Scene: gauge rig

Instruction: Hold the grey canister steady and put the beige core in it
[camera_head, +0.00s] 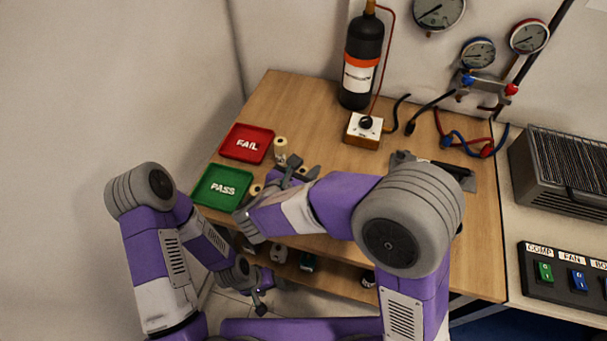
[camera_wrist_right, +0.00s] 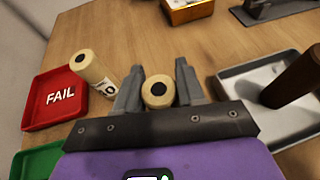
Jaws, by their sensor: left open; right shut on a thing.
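My right gripper (camera_wrist_right: 158,88) is shut on a beige core (camera_wrist_right: 158,94), a round piece with a dark hole in its end, seen between the two fingers. In the head view the right gripper (camera_head: 301,175) is over the table, right of the green PASS tray. My left gripper (camera_head: 262,298) is open and empty, low in front of the table's front edge. I cannot make out the grey canister in either view; my right arm covers part of the table.
A labelled beige cylinder (camera_head: 280,148) stands beside the red FAIL tray (camera_head: 227,150). Another beige piece (camera_head: 256,190) is near the green PASS tray (camera_head: 203,198). A brown cylinder (camera_wrist_right: 297,78) stands in a grey tray (camera_wrist_right: 236,80). A black bottle (camera_head: 357,88) stands at the back.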

